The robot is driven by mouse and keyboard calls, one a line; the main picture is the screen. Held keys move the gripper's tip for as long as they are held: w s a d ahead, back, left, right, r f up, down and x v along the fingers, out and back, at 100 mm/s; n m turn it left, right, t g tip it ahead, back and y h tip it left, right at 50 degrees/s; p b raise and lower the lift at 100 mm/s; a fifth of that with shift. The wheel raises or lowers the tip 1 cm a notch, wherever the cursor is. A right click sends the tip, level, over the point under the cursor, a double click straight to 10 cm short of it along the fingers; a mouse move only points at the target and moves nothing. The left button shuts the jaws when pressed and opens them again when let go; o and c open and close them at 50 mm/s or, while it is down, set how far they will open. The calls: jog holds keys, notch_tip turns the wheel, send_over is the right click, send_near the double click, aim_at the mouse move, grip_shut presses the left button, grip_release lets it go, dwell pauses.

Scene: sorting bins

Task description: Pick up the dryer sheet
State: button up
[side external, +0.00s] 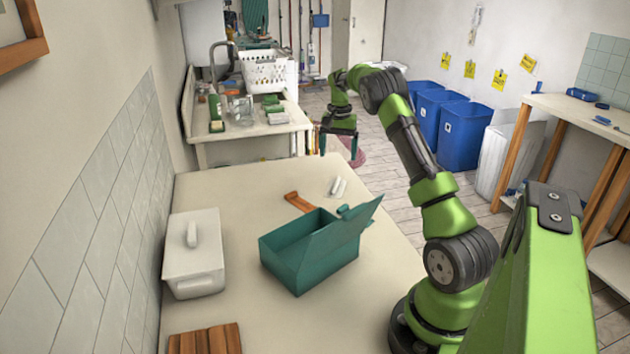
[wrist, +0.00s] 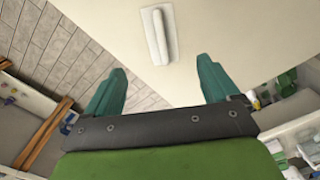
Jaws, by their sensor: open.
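A small white flat piece with a raised roll along it, which looks like the dryer sheet (side external: 338,187), lies on the pale table near its far right edge. In the wrist view the white piece (wrist: 159,36) is at the top middle, ahead of the fingers and roughly in line with the gap between them. My gripper (side external: 338,152) is open and empty, with teal fingers spread. It is beyond the table's far edge in the side view, apart from the white piece. The open fingers also show in the wrist view (wrist: 162,70).
A teal box (side external: 310,262) with a raised lid flap stands mid-table, with a brown wooden piece (side external: 298,202) behind it. A white lidded container (side external: 194,268) is at left and a slatted wooden item (side external: 205,340) at front. A cluttered counter (side external: 245,130) stands behind.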

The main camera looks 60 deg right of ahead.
aim_at(336, 183)
notch_tip(336, 183, down, 11)
jog(key=shift+w+a+r, duration=0.15)
dwell(0.4)
jog(key=shift+c, duration=0.4)
jog(key=c, duration=1.1)
jog(key=shift+r, duration=0.15)
jog(key=shift+r, duration=0.6)
notch_tip(336, 183, up, 2)
jog(key=shift+r, duration=0.25)
jog(key=s+a, duration=0.7)
jog(key=s+a+r, duration=0.1)
jog(key=s+a, duration=0.3)
jog(key=shift+s+a, duration=0.2)
